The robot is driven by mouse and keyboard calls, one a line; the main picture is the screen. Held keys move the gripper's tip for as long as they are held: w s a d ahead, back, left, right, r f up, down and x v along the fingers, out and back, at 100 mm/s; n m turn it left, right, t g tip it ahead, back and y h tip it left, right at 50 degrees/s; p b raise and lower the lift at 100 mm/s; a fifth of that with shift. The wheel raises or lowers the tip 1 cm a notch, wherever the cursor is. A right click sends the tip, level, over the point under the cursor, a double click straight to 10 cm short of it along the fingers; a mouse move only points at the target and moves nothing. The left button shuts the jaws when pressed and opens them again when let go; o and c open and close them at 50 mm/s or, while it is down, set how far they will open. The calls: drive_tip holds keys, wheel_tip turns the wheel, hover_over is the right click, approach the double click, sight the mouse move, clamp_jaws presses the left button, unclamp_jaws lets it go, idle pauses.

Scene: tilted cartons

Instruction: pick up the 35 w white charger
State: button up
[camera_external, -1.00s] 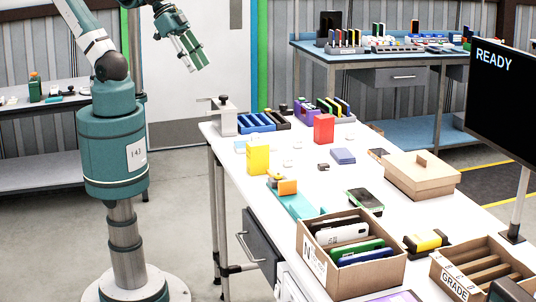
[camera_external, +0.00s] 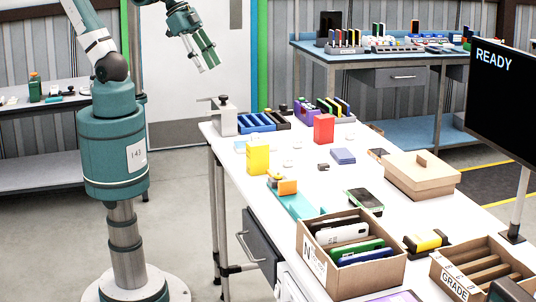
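My gripper (camera_external: 208,66) hangs in the air at the upper left, beyond the far left end of the white table and well above it. Its fingers point down and to the right; they look apart, with nothing between them. Small white blocks that look like chargers lie on the table: one white block (camera_external: 287,163) right of the yellow box, another white block (camera_external: 298,145) behind it, and a pale one (camera_external: 350,136) right of the red box. Their markings are too small to read, so I cannot tell which is 35 W.
A yellow box (camera_external: 258,159) and a red box (camera_external: 323,128) stand upright near the blocks. A small dark block (camera_external: 323,167) and a blue-grey flat item (camera_external: 343,156) lie nearby. A lidded cardboard box (camera_external: 421,181) sits right.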

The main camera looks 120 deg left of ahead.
drive_tip(key=w+a+f+m+g, duration=0.2)
drive_tip(key=w+a+f, duration=0.1)
drive_tip(key=w+a, duration=0.4)
drive_tip(key=m+g+h+b, duration=0.1)
drive_tip(key=m+g+b, duration=0.2)
drive_tip(key=m, duration=0.4)
hover_over(298, 138)
drive_tip(key=f, duration=1.5)
drive_tip(key=s+f, duration=0.1)
drive_tip(key=f, duration=0.6)
drive_tip(key=shift+a+f, duration=0.25)
drive_tip(key=shift+f, duration=0.15)
drive_tip(key=shift+a+f+h, duration=0.25)
drive_tip(key=shift+f+h, duration=0.05)
drive_tip(key=shift+f, duration=0.1)
drive_tip(key=shift+w+f, duration=0.1)
drive_tip(key=shift+w+d+f, duration=0.1)
drive_tip(key=shift+d+f, duration=0.05)
drive_tip(key=shift+f, duration=1.05)
